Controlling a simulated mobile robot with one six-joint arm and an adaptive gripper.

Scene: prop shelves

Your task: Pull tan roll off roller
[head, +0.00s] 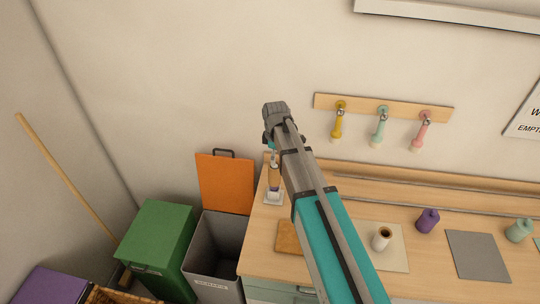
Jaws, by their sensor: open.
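A tan upright roll (274,178) stands on a small pale base (273,198) at the left end of the counter. It appears to be the tan roll on its roller; its right side is close to or behind my arm. My gripper (273,154) is mostly hidden by my own wrist, above the tan roll in the picture. It is open. I cannot tell whether its fingers touch or surround the roll's top.
A brown board (288,236), a white cup-like item (382,240) on a pale mat, a purple canister (428,220) and a grey mat (478,256) are on the counter. Bins (158,240) stand left of it. Coloured tools (380,128) hang on the wall.

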